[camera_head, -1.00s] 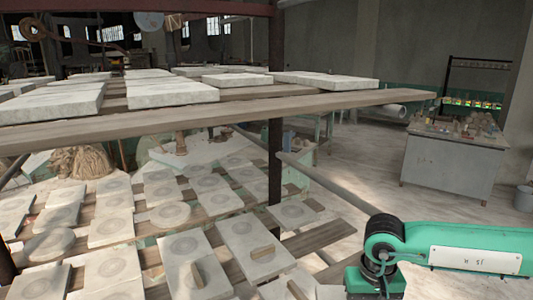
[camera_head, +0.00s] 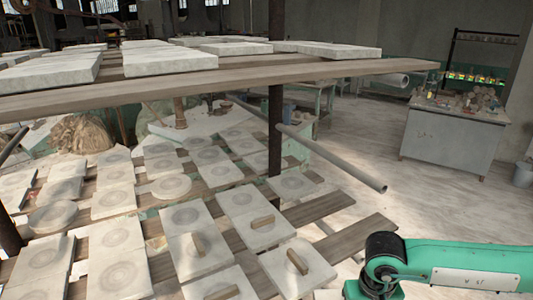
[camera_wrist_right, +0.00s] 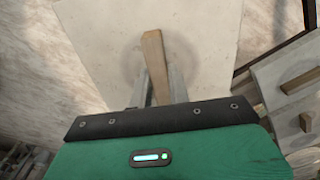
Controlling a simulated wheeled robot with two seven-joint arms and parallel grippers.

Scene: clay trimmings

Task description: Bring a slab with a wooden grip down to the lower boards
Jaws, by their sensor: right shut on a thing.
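In the right wrist view my right gripper (camera_wrist_right: 157,98) is shut on the wooden grip (camera_wrist_right: 154,62) of a pale square slab (camera_wrist_right: 100,40). The slab lies flat across the jaws, with floor visible beside it. In the head view my right arm comes in from the lower right, and its gripper and this slab are out of frame. The lower boards (camera_head: 355,237) carry several pale slabs, some with wooden grips, such as one slab (camera_head: 285,280) near the front. My left gripper is not in view.
An upper board (camera_head: 400,68) with several thick slabs crosses above the lower boards. A dark post (camera_head: 275,130) and a grey pipe (camera_head: 350,172) stand close by. The right ends of the lower boards are bare. A grey cabinet (camera_head: 450,140) stands farther back on open floor.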

